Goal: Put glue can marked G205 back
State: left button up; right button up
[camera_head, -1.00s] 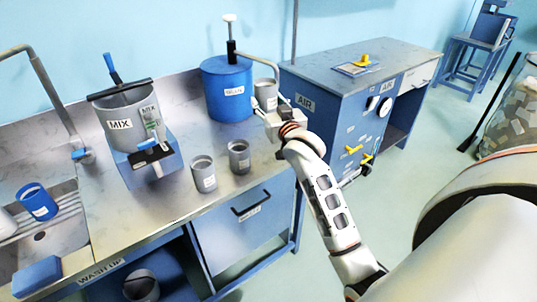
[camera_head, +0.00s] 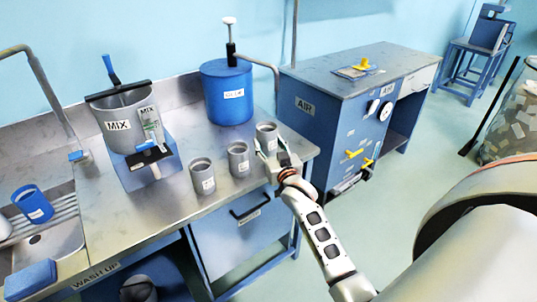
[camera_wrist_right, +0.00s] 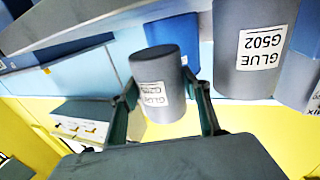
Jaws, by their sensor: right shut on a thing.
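My right gripper (camera_head: 272,148) is shut on a grey can (camera_head: 266,131) at the right end of the bench. In the wrist view the held can (camera_wrist_right: 163,55) sits between the two fingers (camera_wrist_right: 164,95). Its label reads GLUE, with a partly blurred number that looks like G205. Another grey can (camera_wrist_right: 250,82), marked GLUE G502, is close beside it on the right there. In the head view two grey cans, one (camera_head: 238,164) nearer the held can and one (camera_head: 202,182) farther left, stand in a row with it. Whether the held can touches the bench is unclear. My left gripper is out of view.
A blue GLUE drum (camera_head: 228,96) with a pump and curved spout stands behind the cans. The MIX pot (camera_head: 118,122) on its blue stand is to their left. A sink (camera_head: 45,245) is farther left. The blue AIR cabinet (camera_head: 325,112) stands right of the bench.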

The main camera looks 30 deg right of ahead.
aim_at(270, 155)
jog(key=shift+f+b, duration=0.35)
jog(key=shift+f, duration=1.6)
jog(key=shift+f, duration=0.15)
jog(key=o, duration=1.6)
jog(key=shift+c, duration=0.2)
jog(key=v, duration=1.2)
jog(key=s+a+f+n+g+y, duration=0.6)
jog(key=s+a+f+n+y, duration=0.1)
jog(key=s+a+f, duration=1.2)
jog(key=s+f, duration=0.1)
jog(key=s, duration=0.2)
jog(key=shift+g, duration=0.3)
